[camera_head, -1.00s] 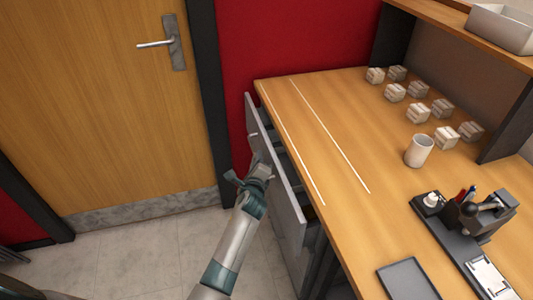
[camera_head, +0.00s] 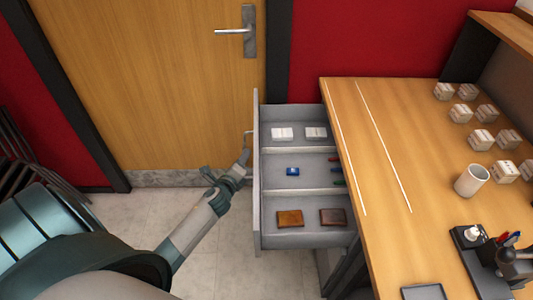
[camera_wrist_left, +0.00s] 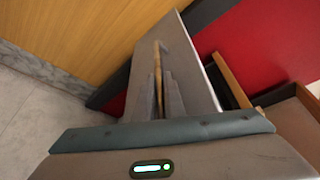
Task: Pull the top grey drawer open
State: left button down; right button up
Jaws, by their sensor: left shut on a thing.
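The top grey drawer (camera_head: 257,205) stands pulled well out from the left side of the wooden desk. Its inside shows three compartments. White boxes (camera_head: 283,133) lie in the far one, a small blue item (camera_head: 292,171) in the middle one, and two brown items (camera_head: 290,218) in the near one. My left gripper (camera_head: 241,163) is at the outer side of the drawer front, shut on its handle (camera_head: 249,134). In the left wrist view the fingers close around the bar-like handle (camera_wrist_left: 157,60) against the grey front. My right gripper is not in view.
A wooden door (camera_head: 160,90) stands behind. The floor (camera_head: 200,255) left of the drawer is bare.

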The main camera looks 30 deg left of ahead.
pick_arm(q)
jog(key=s+a, duration=0.4)
jog(key=a, duration=0.2)
jog(key=shift+s+a, duration=0.15)
jog(key=shift+a, duration=0.2)
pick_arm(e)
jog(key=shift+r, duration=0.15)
pick_arm(q)
jog(key=c, duration=2.2)
grip_release()
jog(key=shift+o, duration=0.4)
jog(key=shift+s+d, duration=0.1)
